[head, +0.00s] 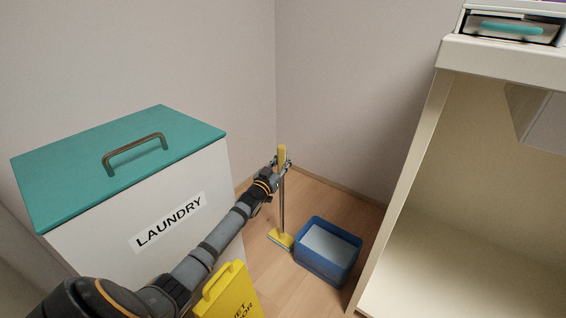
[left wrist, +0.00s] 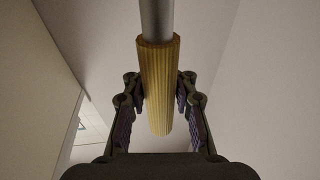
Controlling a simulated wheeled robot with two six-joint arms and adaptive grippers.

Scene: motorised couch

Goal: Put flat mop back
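The flat mop (head: 282,205) stands upright on the floor near the corner, with a grey pole, a yellow grip and a yellow flat head (head: 281,239) at the bottom. The head is beside the left side of a blue bucket (head: 325,265) and appears to be at floor level. My left gripper (head: 283,164) is at the yellow grip near the top of the pole. My right gripper is out of view.
A white laundry box (head: 130,230) with a teal lid stands on the left. A yellow floor sign (head: 232,290) is in front of it. An open cream cabinet (head: 460,200) stands on the right. Walls close off the corner behind the mop.

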